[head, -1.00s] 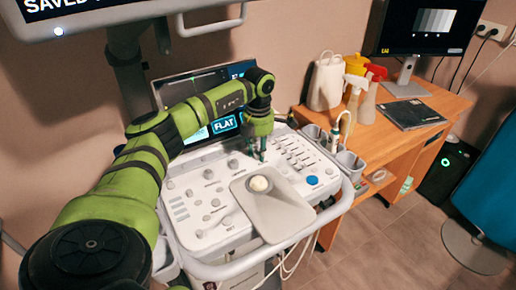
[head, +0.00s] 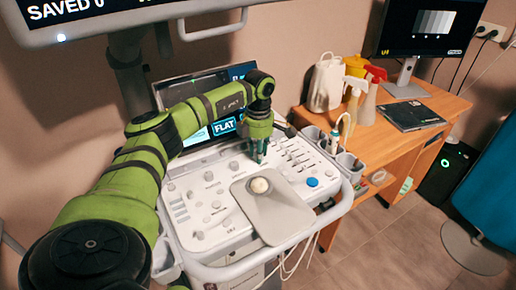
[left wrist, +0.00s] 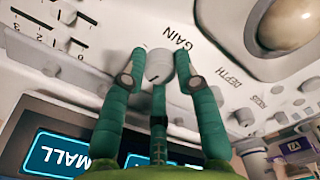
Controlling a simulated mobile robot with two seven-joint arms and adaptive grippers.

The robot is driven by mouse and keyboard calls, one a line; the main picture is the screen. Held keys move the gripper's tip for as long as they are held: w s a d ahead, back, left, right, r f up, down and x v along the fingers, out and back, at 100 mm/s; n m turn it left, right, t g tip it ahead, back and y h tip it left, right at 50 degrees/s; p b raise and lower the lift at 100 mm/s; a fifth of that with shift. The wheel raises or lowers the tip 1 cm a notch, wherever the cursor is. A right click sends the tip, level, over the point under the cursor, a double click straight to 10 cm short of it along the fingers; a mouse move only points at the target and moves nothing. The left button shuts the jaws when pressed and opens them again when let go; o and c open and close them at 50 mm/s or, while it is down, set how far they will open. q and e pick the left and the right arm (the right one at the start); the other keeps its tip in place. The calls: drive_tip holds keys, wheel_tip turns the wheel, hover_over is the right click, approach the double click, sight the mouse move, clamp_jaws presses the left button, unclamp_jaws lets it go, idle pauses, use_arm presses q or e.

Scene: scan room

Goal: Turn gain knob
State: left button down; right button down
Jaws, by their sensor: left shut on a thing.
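The gain knob (left wrist: 158,66) is a small, pale round knob beside the printed word GAIN on the ultrasound console (head: 205,240). My left gripper (head: 257,160) reaches down onto the upper middle of the console. In the left wrist view its green fingers (left wrist: 160,60) stand on either side of the knob, with a third finger below it, and they are shut on it. In the head view the fingers hide the knob. My right gripper is in neither current view.
A white trackball (head: 260,185) on a grey plate lies just in front of the gripper. Sliders (head: 298,152) and a blue button (head: 312,182) are to the right. A wooden desk (head: 400,140) with bottles is at right.

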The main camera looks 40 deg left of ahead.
use_arm(q)
drive_tip(key=shift+w+d+r, duration=0.15)
drive_tip(key=shift+w+r, duration=0.05)
drive_tip(key=c, duration=0.9)
unclamp_jaws()
drive_tip(key=shift+c, duration=0.2)
drive_tip(key=shift+d, duration=0.1)
drive_tip(key=shift+f, duration=0.1)
drive_tip(key=shift+r, duration=0.3)
wheel_tip(320, 180, up, 12)
drive_tip(key=shift+f, duration=0.25)
